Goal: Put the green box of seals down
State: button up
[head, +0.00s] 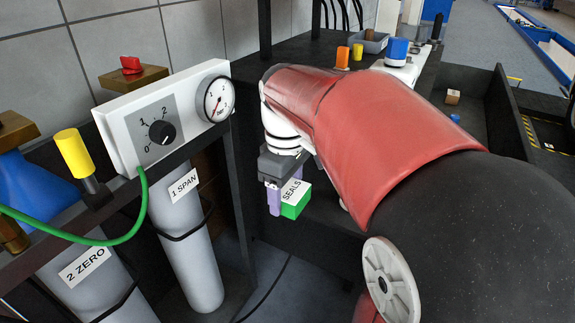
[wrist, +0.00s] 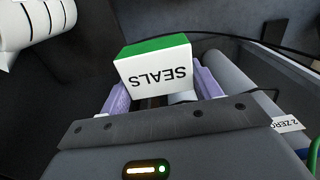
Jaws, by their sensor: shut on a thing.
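The green box of seals (head: 293,201) has a white label face reading SEALS. My gripper (head: 285,198) is shut on it, with a purple finger visible beside the box in the head view. In the wrist view the box (wrist: 158,66) sits between the two purple fingers of my gripper (wrist: 158,88), its lettering upside down and its green side at the top. In the head view the box is in the air beside the dark bench front, above the floor. My red arm hides part of the bench behind it.
Gas cylinders labelled 1 SPAN (head: 188,240) and 2 ZERO (head: 95,285) stand at left under a white gauge panel (head: 165,118). A green hose (head: 125,238) loops from it. The dark bench top (head: 310,52) holds a grey tray (head: 370,42) and a blue-capped item (head: 396,50).

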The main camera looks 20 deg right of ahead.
jog(key=w+d, duration=0.2)
jog(key=d, duration=0.1)
jog(key=w+d+f, duration=0.1)
jog(key=w+d, duration=0.1)
jog(key=w+d+f, duration=0.1)
jog(key=w+d, duration=0.1)
jog(key=d, duration=0.1)
jog(key=shift+w+d, duration=0.3)
jog(key=shift+w, duration=0.05)
notch_tip(320, 180, down, 4)
jog(key=shift+f, duration=0.2)
jog(key=shift+w+d+f, duration=0.15)
jog(key=shift+f, duration=0.15)
jog(key=shift+f, duration=0.15)
jog(key=o, duration=1)
